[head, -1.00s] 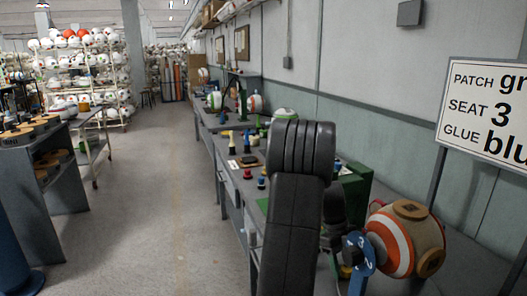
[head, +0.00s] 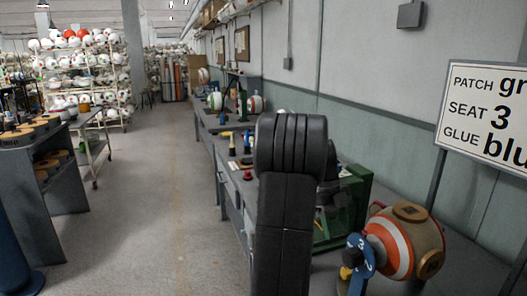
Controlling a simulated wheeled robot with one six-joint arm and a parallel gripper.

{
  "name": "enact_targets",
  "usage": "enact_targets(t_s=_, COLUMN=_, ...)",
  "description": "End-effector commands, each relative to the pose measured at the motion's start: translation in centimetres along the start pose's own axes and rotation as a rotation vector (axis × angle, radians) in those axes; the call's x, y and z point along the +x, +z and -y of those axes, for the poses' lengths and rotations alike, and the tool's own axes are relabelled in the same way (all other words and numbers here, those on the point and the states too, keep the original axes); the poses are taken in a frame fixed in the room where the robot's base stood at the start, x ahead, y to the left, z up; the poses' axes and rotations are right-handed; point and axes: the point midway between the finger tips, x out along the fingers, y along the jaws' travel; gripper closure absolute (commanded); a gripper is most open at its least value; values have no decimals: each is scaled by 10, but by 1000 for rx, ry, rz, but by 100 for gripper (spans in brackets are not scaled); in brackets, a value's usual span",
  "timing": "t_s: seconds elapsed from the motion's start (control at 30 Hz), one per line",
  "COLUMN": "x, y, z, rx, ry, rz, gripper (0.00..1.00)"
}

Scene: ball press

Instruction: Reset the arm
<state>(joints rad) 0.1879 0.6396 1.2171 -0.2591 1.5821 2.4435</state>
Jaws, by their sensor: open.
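My black arm (head: 285,200) stands upright in the middle of the head view, with its rounded elbow at the top. A dark wrist part (head: 329,188) shows just right of the elbow, in front of the green press (head: 357,200). My gripper's fingers cannot be made out; they are hidden behind the arm or lost against the press. A ball (head: 392,246) with orange and white stripes and brown round patches sits at the right, apart from the arm. A blue numbered dial (head: 361,258) is at its left side.
A workbench (head: 229,190) with small bottles and stamps runs along the wall behind my arm. A sign (head: 487,112) reading patch, seat 3 and glue stands at the right. The aisle floor (head: 150,200) on the left is clear. Shelves of balls (head: 80,75) stand farther back.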

Motion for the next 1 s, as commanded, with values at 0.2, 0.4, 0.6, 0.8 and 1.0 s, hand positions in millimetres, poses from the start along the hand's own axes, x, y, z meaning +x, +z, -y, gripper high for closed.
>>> enact_targets(t_s=0.2, x=48, y=0, z=-1, rx=1, ry=4, rz=-4, gripper=48)
enact_targets(t_s=0.4, x=88, y=-1, z=0, rx=1, ry=3, rz=-3, gripper=48)
enact_targets(t_s=0.6, x=128, y=-1, z=-1, rx=0, ry=4, rz=-3, gripper=48)
enact_targets(t_s=0.8, x=121, y=-3, z=-5, rx=-242, ry=-98, rz=-2, gripper=48)
enact_targets(t_s=1.0, x=120, y=-4, z=-8, rx=-454, ry=-185, rz=-3, gripper=48)
